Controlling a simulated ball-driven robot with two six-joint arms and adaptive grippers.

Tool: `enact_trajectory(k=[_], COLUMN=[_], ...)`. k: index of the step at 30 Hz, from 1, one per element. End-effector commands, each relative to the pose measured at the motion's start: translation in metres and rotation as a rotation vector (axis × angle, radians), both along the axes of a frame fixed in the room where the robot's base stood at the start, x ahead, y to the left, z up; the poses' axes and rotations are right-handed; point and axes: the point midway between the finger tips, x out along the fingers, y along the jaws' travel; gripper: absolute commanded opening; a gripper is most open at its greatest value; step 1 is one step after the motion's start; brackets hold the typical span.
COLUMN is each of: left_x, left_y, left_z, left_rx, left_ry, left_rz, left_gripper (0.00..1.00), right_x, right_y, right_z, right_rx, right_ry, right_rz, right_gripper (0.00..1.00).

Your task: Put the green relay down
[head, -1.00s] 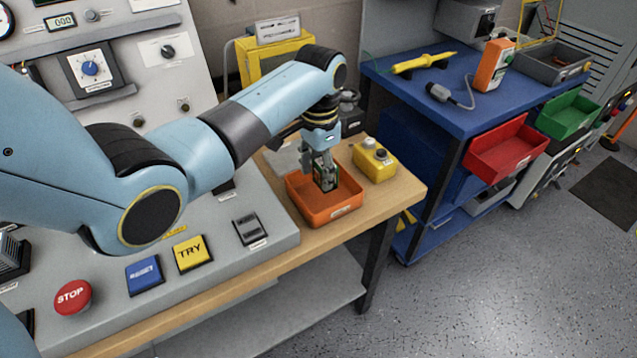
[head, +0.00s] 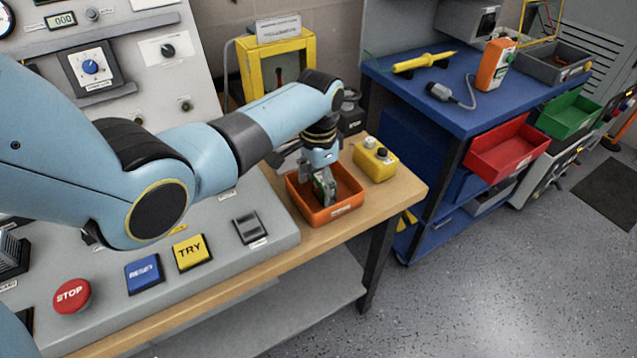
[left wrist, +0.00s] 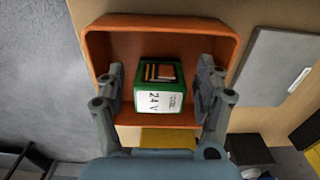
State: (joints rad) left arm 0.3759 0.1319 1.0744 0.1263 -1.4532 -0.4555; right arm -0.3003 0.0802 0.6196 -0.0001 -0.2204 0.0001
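The green relay (left wrist: 160,90), a small box with a white "24 V" label, is inside the orange tray (left wrist: 165,22) in the left wrist view. My left gripper (left wrist: 161,78) is open, with a finger on each side of the relay and a gap on both sides. In the head view the orange tray (head: 335,211) sits at the right end of the wooden bench, and my left gripper (head: 322,190) reaches down into it. The relay is partly hidden by the fingers there. My right gripper is not in view.
The grey console with the TRY button (head: 192,252) lies to the left. A blue cart (head: 440,110) with red and green bins stands beyond the bench's right end.

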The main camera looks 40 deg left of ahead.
Motion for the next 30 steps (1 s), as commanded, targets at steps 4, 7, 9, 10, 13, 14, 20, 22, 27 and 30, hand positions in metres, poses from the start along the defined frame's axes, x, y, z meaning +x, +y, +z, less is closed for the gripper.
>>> enact_trajectory(k=[4, 7, 9, 10, 13, 14, 20, 22, 27, 30], left_x=[0.000, 0.000, 0.001, 0.001, 0.001, 0.002, 0.001, 0.001, 0.001, 0.000], left_y=[0.000, 0.000, 0.000, 0.000, 0.000, 0.000, 0.001, 0.001, 0.001, 0.000], left_z=[0.000, 0.005, 0.012, 0.017, 0.038, 0.045, 0.090, 0.102, 0.119, 0.123], left_rx=[0.000, 0.001, 0.000, 0.000, 0.000, 0.000, 0.000, 0.001, 0.000, 0.000], left_ry=[0.000, -0.001, -0.002, -0.003, -0.004, -0.005, -0.004, -0.004, 0.000, 0.000], left_rz=[0.000, 0.000, 0.000, -0.001, -0.001, -0.001, 0.000, 0.000, 0.000, 0.000], left_gripper=[0.70, 0.70, 0.70, 0.70, 0.70, 0.70, 0.70, 0.70, 0.70, 0.70], right_x=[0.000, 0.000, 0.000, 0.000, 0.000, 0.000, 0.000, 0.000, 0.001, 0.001], right_y=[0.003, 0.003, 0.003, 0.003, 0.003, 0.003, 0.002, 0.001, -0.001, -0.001], right_z=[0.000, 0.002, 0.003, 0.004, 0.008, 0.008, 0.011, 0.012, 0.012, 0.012], right_rx=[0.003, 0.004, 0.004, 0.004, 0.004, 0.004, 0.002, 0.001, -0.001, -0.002], right_ry=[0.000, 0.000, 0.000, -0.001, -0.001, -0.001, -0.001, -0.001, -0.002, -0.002], right_rz=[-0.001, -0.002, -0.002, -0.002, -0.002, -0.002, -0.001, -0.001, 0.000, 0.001], right_gripper=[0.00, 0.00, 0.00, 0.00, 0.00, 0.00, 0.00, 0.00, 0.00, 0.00])
